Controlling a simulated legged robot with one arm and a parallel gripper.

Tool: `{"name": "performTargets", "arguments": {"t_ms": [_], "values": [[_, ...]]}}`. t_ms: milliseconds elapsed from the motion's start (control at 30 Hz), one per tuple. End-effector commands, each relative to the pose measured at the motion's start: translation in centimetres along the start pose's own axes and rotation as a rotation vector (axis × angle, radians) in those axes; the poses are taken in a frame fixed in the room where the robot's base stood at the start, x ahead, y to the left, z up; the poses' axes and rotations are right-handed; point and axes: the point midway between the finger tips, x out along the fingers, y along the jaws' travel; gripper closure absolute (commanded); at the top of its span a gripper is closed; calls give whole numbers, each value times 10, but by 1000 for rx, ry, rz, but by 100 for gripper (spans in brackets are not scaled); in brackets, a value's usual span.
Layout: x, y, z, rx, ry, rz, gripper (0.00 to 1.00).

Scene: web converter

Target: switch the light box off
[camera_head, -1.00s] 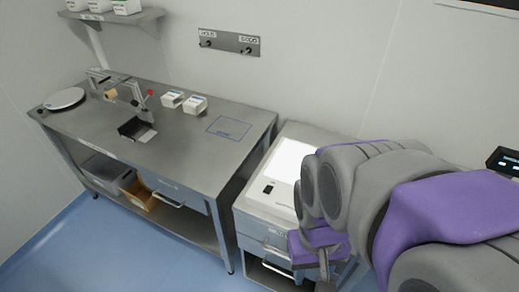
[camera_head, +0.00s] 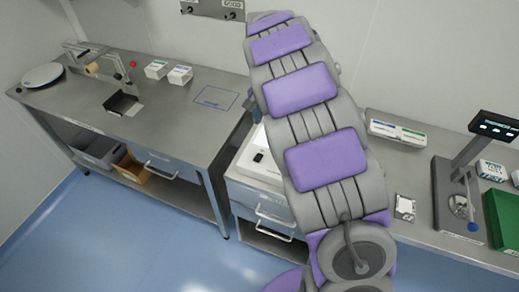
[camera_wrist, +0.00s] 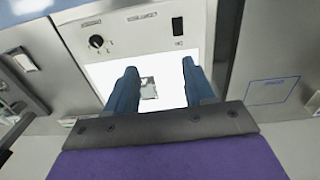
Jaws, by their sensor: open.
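The light box (camera_wrist: 150,45) is a pale grey housing with a brightly lit white panel (camera_wrist: 99,73) in the wrist view. A black rocker switch (camera_wrist: 178,26) and a dark round knob (camera_wrist: 96,41) sit on its face beyond the panel. In the head view my arm hides most of the light box (camera_head: 258,185), but the dark switch (camera_head: 258,157) shows at its left. My gripper (camera_wrist: 159,72) has two blue fingers, spread apart and empty, over the lit panel. The switch lies beyond the right finger, apart from it. A small grey-white piece (camera_wrist: 148,88) shows on the panel between the fingers.
A steel table (camera_head: 180,110) with a balance (camera_head: 42,75) and small boxes (camera_head: 180,75) stands to the left. A right-hand counter (camera_head: 410,180) holds a stand with a display (camera_head: 495,125) and a green bin (camera_head: 503,215). Blue floor (camera_head: 120,240) is clear in front.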

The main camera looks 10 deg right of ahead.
Motion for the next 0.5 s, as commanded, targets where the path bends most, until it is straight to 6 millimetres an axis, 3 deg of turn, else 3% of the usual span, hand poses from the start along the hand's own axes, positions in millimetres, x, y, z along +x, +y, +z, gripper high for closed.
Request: {"name": "performTargets", "arguments": {"t_ms": [200, 500], "values": [[20, -29, -22, 16, -8, -28, 47], [44, -36, -24, 19, -14, -31, 47]]}}
